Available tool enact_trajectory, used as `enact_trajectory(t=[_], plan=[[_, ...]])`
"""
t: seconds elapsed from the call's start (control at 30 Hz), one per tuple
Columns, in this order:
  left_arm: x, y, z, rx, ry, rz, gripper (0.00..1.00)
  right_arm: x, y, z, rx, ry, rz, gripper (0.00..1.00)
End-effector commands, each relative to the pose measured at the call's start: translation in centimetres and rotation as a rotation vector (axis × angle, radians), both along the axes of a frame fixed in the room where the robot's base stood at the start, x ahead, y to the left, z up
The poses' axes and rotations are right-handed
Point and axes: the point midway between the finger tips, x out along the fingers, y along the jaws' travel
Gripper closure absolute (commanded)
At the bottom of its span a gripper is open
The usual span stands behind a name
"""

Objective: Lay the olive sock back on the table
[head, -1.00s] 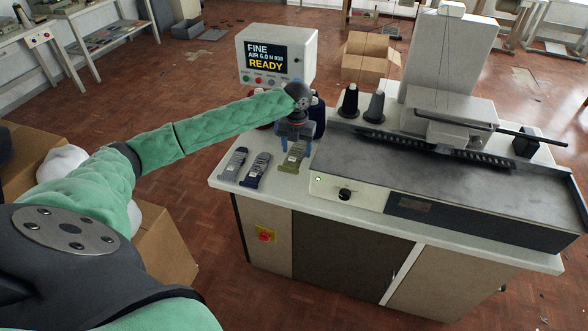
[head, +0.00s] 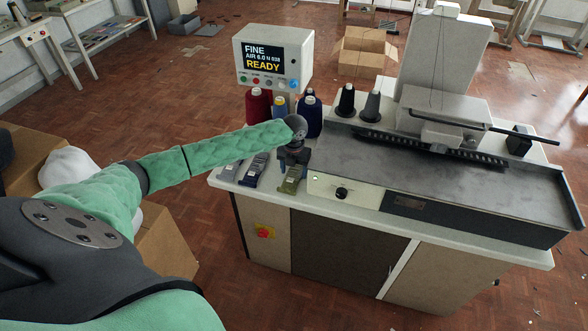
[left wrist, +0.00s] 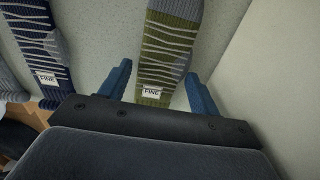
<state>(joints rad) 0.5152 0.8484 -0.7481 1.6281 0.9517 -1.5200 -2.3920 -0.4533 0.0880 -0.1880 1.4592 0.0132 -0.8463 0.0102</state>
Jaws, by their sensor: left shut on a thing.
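The olive sock (head: 291,181) is at the right end of a row of socks near the table's front edge, its cuff toward that edge. My left gripper (head: 293,160) is over it from above and is shut on it, hiding part of it in the head view. In the left wrist view the olive sock (left wrist: 167,45), with pale stripes, a grey heel and a FINE label, runs between the two blue fingers (left wrist: 160,92). It looks flat and at or very near the white table (head: 330,198); exact contact is not clear. My right gripper is out of view.
A navy sock (head: 254,172) and a grey sock (head: 229,171) lie to the left. Thread cones, including a dark red one (head: 257,106), stand behind under the READY display (head: 266,58). The machine (head: 430,180) is close on the right.

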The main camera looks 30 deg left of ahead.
Motion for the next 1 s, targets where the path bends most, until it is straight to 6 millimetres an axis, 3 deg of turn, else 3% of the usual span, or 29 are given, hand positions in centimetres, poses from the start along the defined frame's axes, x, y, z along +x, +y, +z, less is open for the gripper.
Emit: enact_trajectory(t=[0.23,0.27,0.33,0.37,0.8,1.0], plan=[[0.0,0.0,-0.3,0.0,0.001,0.0,0.62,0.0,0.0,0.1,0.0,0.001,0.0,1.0],[0.0,0.0,-0.3,0.0,0.001,0.0,0.32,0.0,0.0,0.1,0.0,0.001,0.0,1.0],[0.0,0.0,-0.3,0.0,0.001,0.0,0.18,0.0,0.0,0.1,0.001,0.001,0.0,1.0],[0.0,0.0,-0.3,0.0,0.001,0.0,0.16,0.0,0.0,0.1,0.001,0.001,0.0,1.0],[0.0,0.0,0.8,0.0,0.0,0.001,0.16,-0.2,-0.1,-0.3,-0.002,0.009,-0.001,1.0],[0.1,0.0,4.2,0.0,-0.002,-0.001,0.16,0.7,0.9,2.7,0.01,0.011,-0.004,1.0]])
